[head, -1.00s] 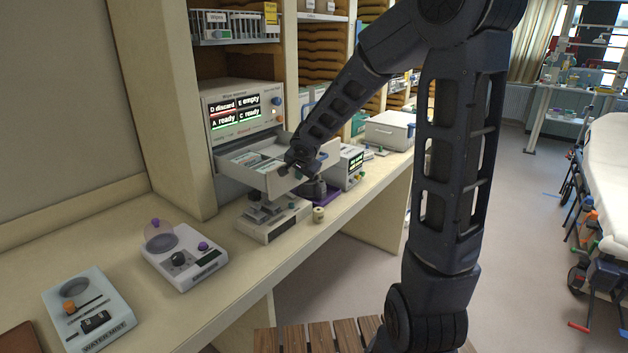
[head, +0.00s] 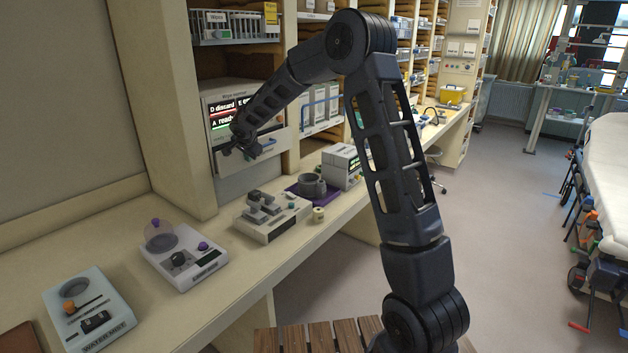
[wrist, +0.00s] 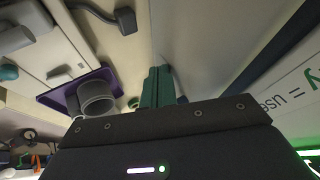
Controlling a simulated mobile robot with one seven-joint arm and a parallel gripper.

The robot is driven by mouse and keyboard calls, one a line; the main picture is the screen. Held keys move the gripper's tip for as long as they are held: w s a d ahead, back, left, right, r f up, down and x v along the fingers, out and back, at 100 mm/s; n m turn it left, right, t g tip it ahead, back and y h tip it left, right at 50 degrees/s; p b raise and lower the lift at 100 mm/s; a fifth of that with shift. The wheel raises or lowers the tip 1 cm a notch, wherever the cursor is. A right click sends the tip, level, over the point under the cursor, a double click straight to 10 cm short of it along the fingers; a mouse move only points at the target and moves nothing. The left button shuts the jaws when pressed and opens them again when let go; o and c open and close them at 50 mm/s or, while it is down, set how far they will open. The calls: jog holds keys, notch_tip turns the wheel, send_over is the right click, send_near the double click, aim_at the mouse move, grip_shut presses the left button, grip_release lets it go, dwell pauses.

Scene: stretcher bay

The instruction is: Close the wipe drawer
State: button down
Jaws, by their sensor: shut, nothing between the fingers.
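The wipe drawer (head: 279,149) is the pale front with a blue handle, low on the wipe dispenser unit (head: 279,92) in the head view. Its front sits at or close to the unit's face, and its inside no longer shows. I cannot tell whether a small gap is left. My gripper (head: 226,152) is at the left part of the drawer front, touching it or very near. In the wrist view the fingers (wrist: 158,86) are together and empty, against a pale surface. My arm hides part of the unit's screen.
On the counter below stand a grey device (head: 272,217), a dark round cup (head: 312,185) on a purple mat, a small beige roll (head: 318,214) and a monitor box (head: 341,166). Two white devices stand at front left. The counter's front edge is clear.

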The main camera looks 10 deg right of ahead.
jog(key=shift+w+a, duration=1.05)
jog(key=shift+w+a+r, duration=0.1)
jog(key=shift+w+a, duration=0.05)
jog(key=shift+a, duration=0.05)
